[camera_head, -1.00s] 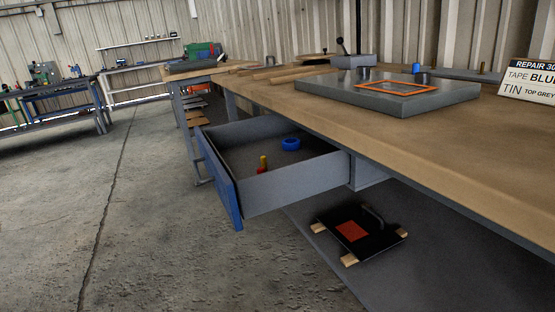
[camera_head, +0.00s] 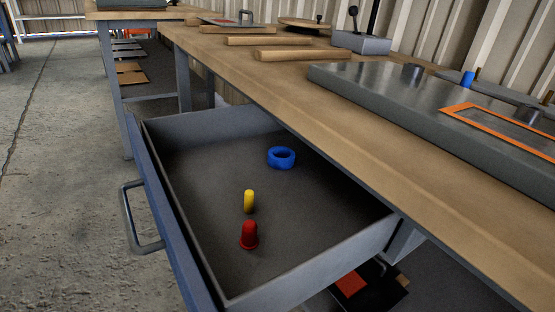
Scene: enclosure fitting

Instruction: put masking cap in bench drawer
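The bench drawer (camera_head: 300,277) is pulled open below the bench top, with its blue front and metal handle (camera_head: 137,217) on the left. Inside lie a blue ring like a tape roll (camera_head: 281,157), a small yellow cylinder (camera_head: 249,201) and a red flared cap-like piece (camera_head: 249,236). The red piece stands on the drawer floor just in front of the yellow one. A small blue cylinder (camera_head: 467,79) stands on the bench at the right. I cannot tell for certain which piece is the masking cap. My gripper is not in view.
A grey metal panel (camera_head: 390,95) with an orange rectangular frame (camera_head: 480,119) lies on the bench top (camera_head: 300,110). Wooden bars (camera_head: 303,54) and a grey lever box (camera_head: 361,43) are behind. A lower shelf below the drawer holds a black plate with a red patch (camera_head: 351,284). Floor is clear at left.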

